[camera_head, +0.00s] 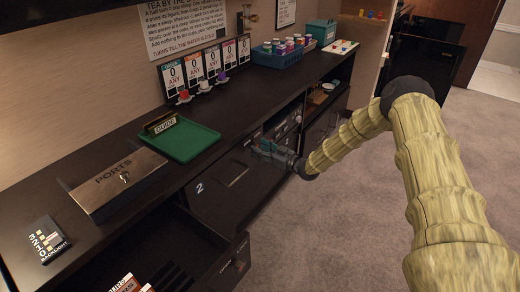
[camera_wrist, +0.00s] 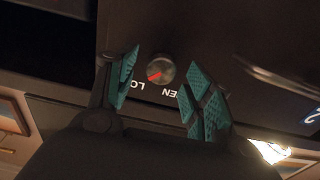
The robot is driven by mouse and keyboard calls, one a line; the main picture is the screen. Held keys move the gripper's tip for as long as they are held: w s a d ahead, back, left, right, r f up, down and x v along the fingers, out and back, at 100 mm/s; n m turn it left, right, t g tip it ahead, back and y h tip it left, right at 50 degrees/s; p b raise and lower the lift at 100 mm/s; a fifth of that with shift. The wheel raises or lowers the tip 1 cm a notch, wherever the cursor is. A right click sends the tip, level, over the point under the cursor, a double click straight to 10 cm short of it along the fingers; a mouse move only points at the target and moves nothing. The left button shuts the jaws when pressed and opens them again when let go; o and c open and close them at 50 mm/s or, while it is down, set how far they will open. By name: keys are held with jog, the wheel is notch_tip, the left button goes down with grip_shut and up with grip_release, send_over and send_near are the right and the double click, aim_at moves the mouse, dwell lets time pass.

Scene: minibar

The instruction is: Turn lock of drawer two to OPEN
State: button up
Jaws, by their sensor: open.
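Drawer two (camera_head: 225,190) is a dark closed front with a white 2 on it. In the wrist view its lock (camera_wrist: 160,69) is a small round metal knob with a red mark. The mark points to the lower left, toward the upside-down letters LO; letters EN show to the right, and the rest of the lettering is hidden. My gripper (camera_wrist: 162,66) is open, its teal pads on either side of the knob in the picture, with visible gaps. In the head view my gripper (camera_head: 272,151) is at the upper right of the drawer front and hides the lock.
A lower-left drawer (camera_head: 170,262) stands open with items inside. The counter above holds a PORTS box (camera_head: 118,184), a green tray (camera_head: 180,139), number cards (camera_head: 196,72) and a blue basket (camera_head: 277,58). The carpet (camera_head: 330,225) right of the cabinet is clear.

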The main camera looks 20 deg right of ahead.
jog(key=shift+w+a, duration=0.3)
jog(key=c, duration=1)
jog(key=shift+n, duration=0.4)
jog(key=n+b, duration=0.3)
jog(key=n, duration=0.5)
jog(key=n+b, duration=0.3)
jog(key=n, duration=0.5)
jog(key=shift+s+a+f+n, duration=0.1)
jog(key=shift+f+n, duration=0.05)
jog(key=shift+n, duration=0.25)
jog(key=shift+n+b, duration=0.3)
jog(key=shift+b, duration=0.05)
